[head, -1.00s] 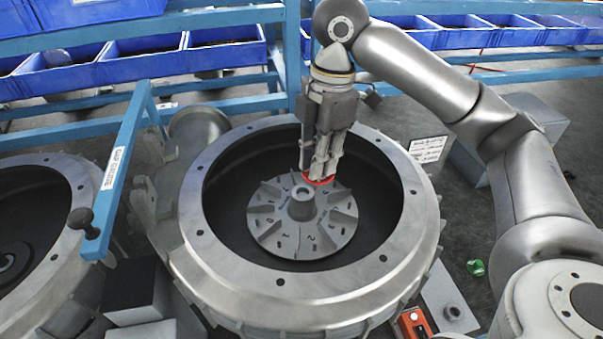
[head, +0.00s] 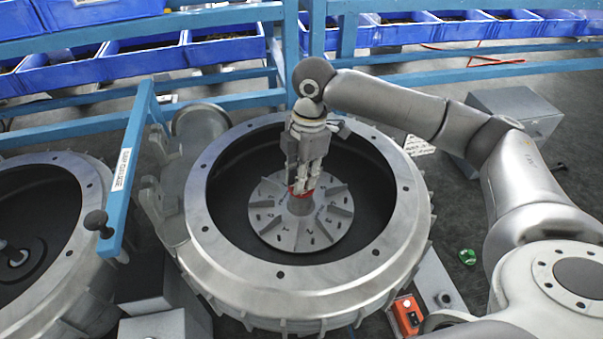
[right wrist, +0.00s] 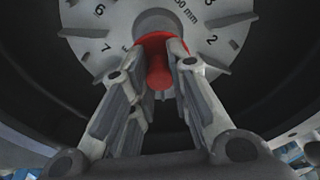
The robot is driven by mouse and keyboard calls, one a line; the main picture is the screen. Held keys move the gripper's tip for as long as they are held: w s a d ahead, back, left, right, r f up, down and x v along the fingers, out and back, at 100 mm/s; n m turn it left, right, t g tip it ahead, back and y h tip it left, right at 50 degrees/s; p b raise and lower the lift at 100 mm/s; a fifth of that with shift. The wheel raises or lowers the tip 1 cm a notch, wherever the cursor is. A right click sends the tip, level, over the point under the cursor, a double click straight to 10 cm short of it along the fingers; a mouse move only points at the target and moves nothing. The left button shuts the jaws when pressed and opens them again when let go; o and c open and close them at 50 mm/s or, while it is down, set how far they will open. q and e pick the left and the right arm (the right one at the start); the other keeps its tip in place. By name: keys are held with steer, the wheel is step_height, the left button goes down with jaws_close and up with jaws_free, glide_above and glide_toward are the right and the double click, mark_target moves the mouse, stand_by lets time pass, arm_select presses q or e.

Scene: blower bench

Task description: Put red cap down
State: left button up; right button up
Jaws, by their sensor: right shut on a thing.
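The red cap (head: 293,191) is between the fingertips of my right gripper (head: 300,186), which is shut on it. In the right wrist view the cap (right wrist: 158,58) shows a red disc with a knob, and the fingers (right wrist: 163,60) close around it. The cap is right at the hub of the grey bladed impeller (head: 268,228) inside the round metal blower housing (head: 203,250). I cannot tell whether the cap touches the hub. In the right wrist view the impeller (right wrist: 100,20) has numbers around its face. My left gripper is not in view.
A blue rail (head: 128,165) with a hanging knob stands left of the housing, before a second housing (head: 90,205). Blue bins (head: 225,48) line the back. A red box (head: 407,314) and a green object (head: 467,257) lie at right.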

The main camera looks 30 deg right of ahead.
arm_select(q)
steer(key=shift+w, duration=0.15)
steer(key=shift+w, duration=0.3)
arm_select(e)
steer(key=o, duration=0.9)
steer(key=shift+f, duration=0.1)
steer(key=shift+c, duration=0.2)
steer(key=shift+w+r, duration=0.1)
steer(key=shift+r, duration=0.35)
arm_select(q)
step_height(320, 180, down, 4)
steer(key=b, duration=0.3)
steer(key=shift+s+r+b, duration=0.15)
steer(key=shift+b, duration=0.2)
arm_select(e)
step_height(320, 180, up, 11)
steer(key=d, duration=0.1)
steer(key=shift+d+r, duration=0.15)
